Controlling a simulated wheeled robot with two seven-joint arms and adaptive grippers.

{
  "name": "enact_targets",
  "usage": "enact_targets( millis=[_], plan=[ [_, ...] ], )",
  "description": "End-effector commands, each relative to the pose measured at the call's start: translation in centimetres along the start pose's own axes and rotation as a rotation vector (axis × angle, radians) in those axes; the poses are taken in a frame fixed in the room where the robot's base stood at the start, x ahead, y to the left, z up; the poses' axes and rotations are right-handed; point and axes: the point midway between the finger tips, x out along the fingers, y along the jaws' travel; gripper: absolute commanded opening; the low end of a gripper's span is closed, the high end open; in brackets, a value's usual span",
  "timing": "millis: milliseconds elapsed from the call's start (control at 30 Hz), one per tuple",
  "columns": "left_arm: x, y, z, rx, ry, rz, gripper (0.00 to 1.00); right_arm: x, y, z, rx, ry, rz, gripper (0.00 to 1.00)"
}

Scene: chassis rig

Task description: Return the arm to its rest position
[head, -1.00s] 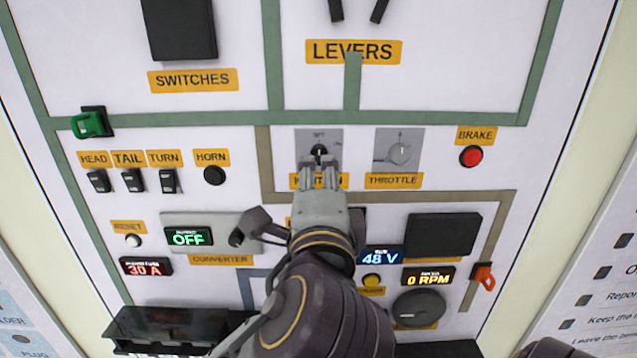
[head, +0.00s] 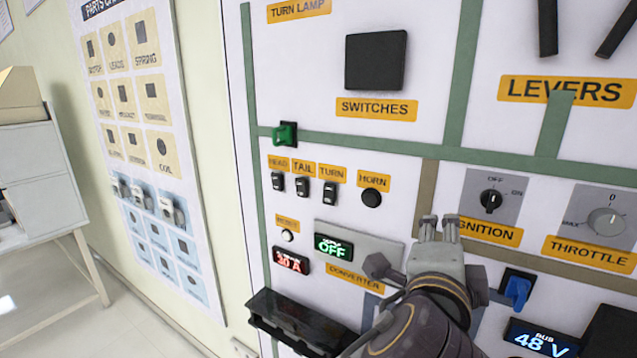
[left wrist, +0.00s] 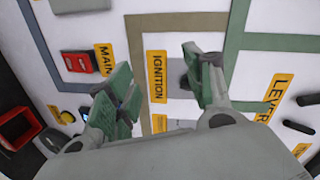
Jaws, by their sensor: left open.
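My left gripper (head: 440,228) is open and empty in front of the panel, below and left of the black ignition knob (head: 491,200) in the head view. Its fingertips are apart from the knob. The knob sits on a grey plate marked OFF and ON, above the ignition label (head: 488,230). In the left wrist view the two green-padded fingers (left wrist: 168,92) are spread, with the ignition label (left wrist: 157,76) showing between them. The ignition knob is mostly hidden there by a finger. My right gripper is not in view.
The throttle dial (head: 606,222) is right of the ignition knob. A blue switch (head: 517,289) is close to the right of my left wrist. The converter display (head: 333,246) reads OFF. A black tray (head: 300,322) juts out at lower left. A parts chart (head: 150,130) hangs farther left.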

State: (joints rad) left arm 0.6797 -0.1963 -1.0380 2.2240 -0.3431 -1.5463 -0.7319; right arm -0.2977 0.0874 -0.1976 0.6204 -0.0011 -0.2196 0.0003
Motion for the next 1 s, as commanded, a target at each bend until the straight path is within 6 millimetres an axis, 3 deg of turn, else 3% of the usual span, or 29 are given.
enact_targets(
  millis=[500,1000],
  plan=[
    [2.4,6.9,11.8,-0.397,-0.169,0.199,0.52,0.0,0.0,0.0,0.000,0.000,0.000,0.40],
    [1.0,16.1,22.4,-0.736,-0.382,0.345,0.52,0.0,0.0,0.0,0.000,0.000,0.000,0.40]
  ],
)
